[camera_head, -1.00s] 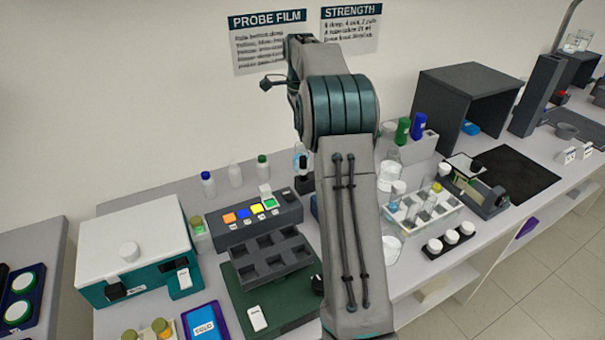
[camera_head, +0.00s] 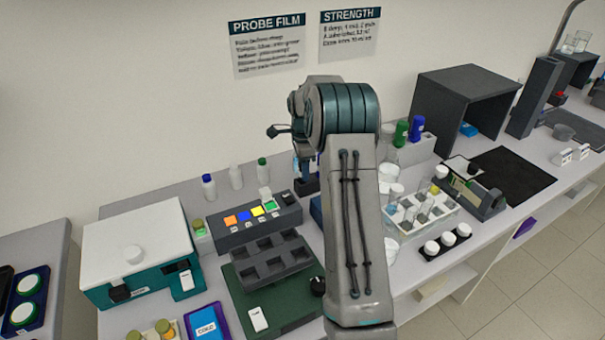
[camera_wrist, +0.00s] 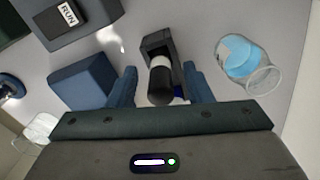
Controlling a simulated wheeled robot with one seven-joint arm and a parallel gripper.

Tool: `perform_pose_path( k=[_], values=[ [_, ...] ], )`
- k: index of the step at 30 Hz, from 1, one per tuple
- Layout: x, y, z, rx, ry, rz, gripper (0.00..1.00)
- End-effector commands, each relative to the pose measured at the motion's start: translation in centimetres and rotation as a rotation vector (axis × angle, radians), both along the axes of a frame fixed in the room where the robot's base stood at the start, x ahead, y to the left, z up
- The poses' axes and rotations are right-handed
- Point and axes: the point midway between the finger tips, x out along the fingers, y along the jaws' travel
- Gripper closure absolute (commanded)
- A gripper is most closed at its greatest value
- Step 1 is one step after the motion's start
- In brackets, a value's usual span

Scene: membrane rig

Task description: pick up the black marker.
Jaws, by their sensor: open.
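A marker (camera_wrist: 160,84) with a black body and a white band stands at a dark holder (camera_wrist: 156,42) in the wrist view. A bit of blue shows beside its near end. My gripper (camera_wrist: 159,70) is open, with one blue finger on each side of the marker. I see gaps on both sides, so the fingers do not appear to grip it. In the head view the dark holder (camera_head: 306,186) shows beside my arm, behind the button panel. My arm hides much of this area there, and the marker is hard to make out.
A beaker with blue liquid (camera_wrist: 238,55) stands right of the holder. A blue block (camera_wrist: 82,86) lies to its left, near a dark box with a RUN label (camera_wrist: 68,14). In the head view, a tube rack (camera_head: 420,212) is right of my arm.

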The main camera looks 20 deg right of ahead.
Motion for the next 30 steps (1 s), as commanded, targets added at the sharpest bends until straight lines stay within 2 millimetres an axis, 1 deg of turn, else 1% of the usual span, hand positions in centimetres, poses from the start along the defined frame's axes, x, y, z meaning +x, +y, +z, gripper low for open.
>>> perform_pose_path(
  k=[1,4,11,12,13,16,26,29,30],
  values=[
    [0.0,0.0,-0.6,0.002,0.003,-0.001,0.54],
    [0.0,0.0,-1.4,0.000,0.000,-0.001,0.54],
    [0.0,0.0,-1.6,0.000,-0.001,-0.001,0.54],
    [0.0,0.0,-1.6,0.000,-0.001,-0.001,0.60],
    [0.0,0.0,-1.6,0.000,-0.001,-0.001,0.68],
    [0.0,0.0,-1.6,0.000,-0.001,0.000,0.96],
    [0.1,0.0,-1.4,0.000,-0.001,0.000,0.97],
    [0.1,0.0,-0.6,-0.001,-0.002,0.000,0.97],
    [0.1,0.0,-0.1,-0.002,-0.003,0.000,0.97]
  ],
)
